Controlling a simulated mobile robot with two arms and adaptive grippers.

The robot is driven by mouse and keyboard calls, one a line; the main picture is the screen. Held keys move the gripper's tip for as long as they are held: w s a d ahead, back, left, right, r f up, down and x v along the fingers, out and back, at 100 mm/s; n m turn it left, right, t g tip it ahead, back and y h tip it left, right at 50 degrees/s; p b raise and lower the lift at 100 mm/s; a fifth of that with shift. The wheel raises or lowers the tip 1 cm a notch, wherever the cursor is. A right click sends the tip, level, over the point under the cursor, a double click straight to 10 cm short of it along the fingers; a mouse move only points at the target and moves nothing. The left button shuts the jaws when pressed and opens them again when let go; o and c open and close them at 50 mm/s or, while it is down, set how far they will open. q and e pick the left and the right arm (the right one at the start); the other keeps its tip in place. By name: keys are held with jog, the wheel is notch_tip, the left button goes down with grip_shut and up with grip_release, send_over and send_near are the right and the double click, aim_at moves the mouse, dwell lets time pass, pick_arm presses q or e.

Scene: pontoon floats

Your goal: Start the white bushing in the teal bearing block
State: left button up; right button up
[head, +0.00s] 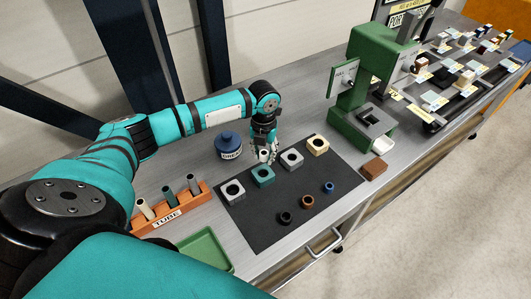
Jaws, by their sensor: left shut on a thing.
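My left gripper (266,153) points down over the back edge of the dark mat, just behind the teal bearing block. It is shut on the white bushing (264,156), which shows small and pale between the fingertips. The teal bearing block (263,177) sits on the mat with its round bore facing up. The bushing looks above and slightly behind the bore; I cannot tell the exact gap or whether they touch. My right gripper is not in view.
The dark mat (270,226) also bears a grey block (232,192), a light grey block (291,160), a cream block (317,145), and black (286,218), brown (307,202) and blue (328,187) bushings. A blue pot (228,143) stands left of the gripper; a green press (352,105) stands right.

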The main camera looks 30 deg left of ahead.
pick_arm(q)
jog(key=shift+s+r, duration=0.1)
jog(key=shift+s, duration=0.15)
jog(key=shift+s+a+r, duration=0.1)
jog(key=shift+s, duration=0.05)
jog(key=shift+w+f, duration=0.2)
jog(key=shift+f, duration=0.45)
jog(key=shift+s+f+b, duration=0.1)
jog(key=shift+f+b, duration=0.5)
jog(key=shift+f, duration=0.15)
jog(key=shift+f+b, duration=0.9)
jog(key=shift+f, duration=0.7)
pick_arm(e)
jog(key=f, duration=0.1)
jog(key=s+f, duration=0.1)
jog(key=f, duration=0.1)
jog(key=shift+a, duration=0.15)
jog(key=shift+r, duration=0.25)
